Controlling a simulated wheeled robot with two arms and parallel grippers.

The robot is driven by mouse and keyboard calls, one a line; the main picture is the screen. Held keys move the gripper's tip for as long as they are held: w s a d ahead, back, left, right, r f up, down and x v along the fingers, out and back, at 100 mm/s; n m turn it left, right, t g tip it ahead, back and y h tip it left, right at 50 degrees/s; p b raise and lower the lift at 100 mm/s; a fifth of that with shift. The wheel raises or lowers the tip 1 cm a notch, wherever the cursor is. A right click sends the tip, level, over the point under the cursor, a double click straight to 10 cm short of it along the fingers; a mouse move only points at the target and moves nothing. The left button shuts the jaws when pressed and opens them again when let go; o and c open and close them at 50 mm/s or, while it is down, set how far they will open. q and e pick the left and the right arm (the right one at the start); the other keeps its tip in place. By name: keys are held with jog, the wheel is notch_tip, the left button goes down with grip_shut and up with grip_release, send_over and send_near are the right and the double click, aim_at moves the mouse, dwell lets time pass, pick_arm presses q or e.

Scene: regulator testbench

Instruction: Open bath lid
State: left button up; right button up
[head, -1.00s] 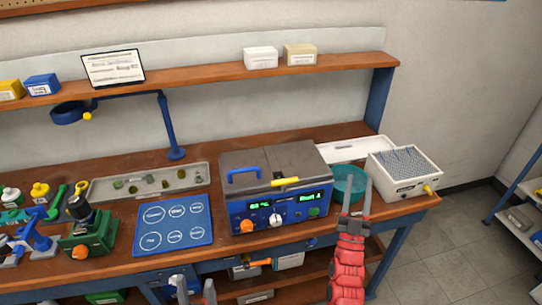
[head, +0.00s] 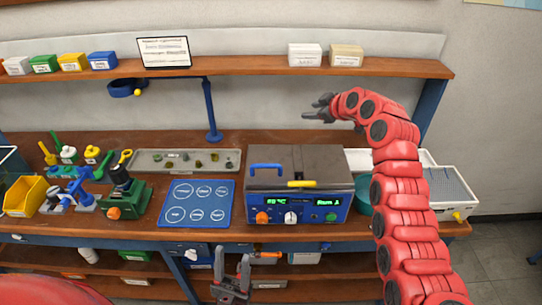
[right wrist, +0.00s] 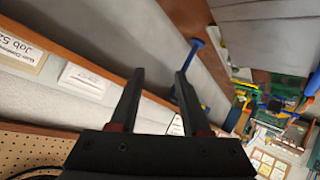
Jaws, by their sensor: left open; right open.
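The bath (head: 346,207) is a blue box with green displays and knobs on the bench. Its grey lid (head: 315,160) lies flat and shut on top. A blue handle (head: 266,166) is at the lid's left side and a yellow handle (head: 302,184) is at its front edge. My right gripper (head: 315,107) is open and empty above and behind the lid, pointing left, apart from it; its two open fingers also show in the right wrist view (right wrist: 158,82). My left gripper (head: 232,262) is open and empty, low in front of the bench edge.
A teal bowl (head: 362,192) and a white rack box (head: 453,190) stand right of the bath. A blue mat (head: 196,203) and a metal tray (head: 150,161) lie left. A blue post (head: 211,110) stands behind. The shelf (head: 240,72) runs above, near my right gripper's height.

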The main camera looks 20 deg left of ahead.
jog(key=s+a+r+n+g+h, duration=0.15)
jog(key=s+r+n+g, duration=0.3)
jog(key=s, duration=0.45)
jog(key=n+g+h+p, duration=0.1)
jog(key=n+g+h, duration=0.1)
jog(key=n+g, duration=0.1)
send_near(270, 166)
jog(key=shift+y, duration=0.25)
jog(key=p+x, duration=0.6)
jog(key=p, duration=0.1)
jog(key=shift+w+a+f, duration=0.1)
jog(key=shift+a+f, duration=0.1)
jog(key=shift+a, duration=0.15)
jog(key=shift+w+a+f, duration=0.1)
jog(key=shift+a+f, duration=0.15)
jog(key=shift+f, duration=0.45)
grip_shut()
